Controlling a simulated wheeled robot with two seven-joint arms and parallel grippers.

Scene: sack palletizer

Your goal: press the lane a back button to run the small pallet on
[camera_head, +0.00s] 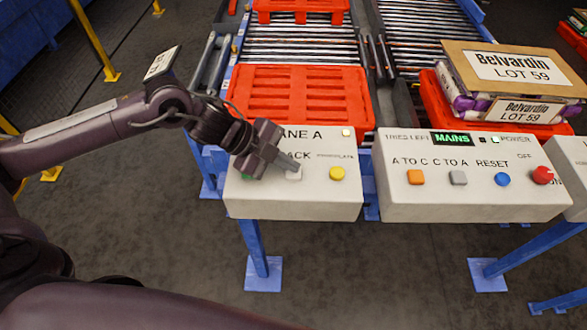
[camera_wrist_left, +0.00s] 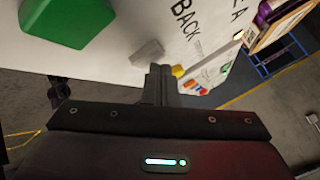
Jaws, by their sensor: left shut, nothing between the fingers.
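The lane A box (camera_head: 310,203) is a white control panel with a "LANE A" label, partly covered by my left gripper. Its back button, pale grey (camera_head: 294,175), lies right at the tips of my left gripper (camera_head: 292,165). In the left wrist view, the back button (camera_wrist_left: 147,52) sits beside the closed fingertips (camera_wrist_left: 160,72), under the word "BACK". I cannot tell whether they touch. The left gripper is shut and empty. A red pallet (camera_head: 298,90) lies on the rollers behind the box. My right gripper is not in view.
A yellow button (camera_head: 337,173) is right of the back button, and a green button (camera_wrist_left: 68,20) shows in the left wrist view. A second panel (camera_head: 470,205) with several buttons stands to the right. Behind it, sacks (camera_head: 515,75) lie on a red pallet.

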